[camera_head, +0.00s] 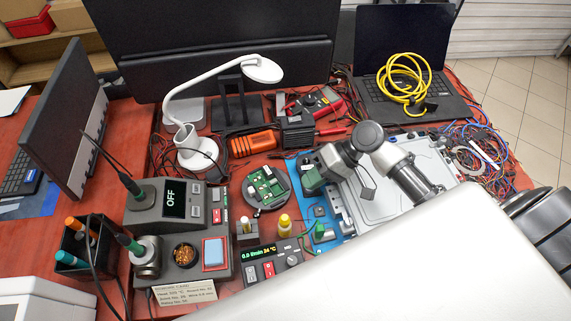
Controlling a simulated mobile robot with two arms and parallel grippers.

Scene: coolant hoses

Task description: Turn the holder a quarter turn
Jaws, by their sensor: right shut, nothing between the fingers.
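The holder (250,198) is a round grey turntable-like base with a green circuit board (267,186) on it, near the middle of the bench. Small pale and dark parts show on the board. My right gripper (311,181) hangs to the right of the holder, apart from it, over the edge of a blue mat. It is shut with nothing seen between its fingers; the fingertips are small and hard to make out. My left gripper is not in view.
A soldering station (165,204) stands left of the holder. A flow meter box (270,262) and a yellow-capped bottle (285,226) are in front. A white lamp (197,153) and an orange tool (252,143) are behind. A grey case lies under my right arm.

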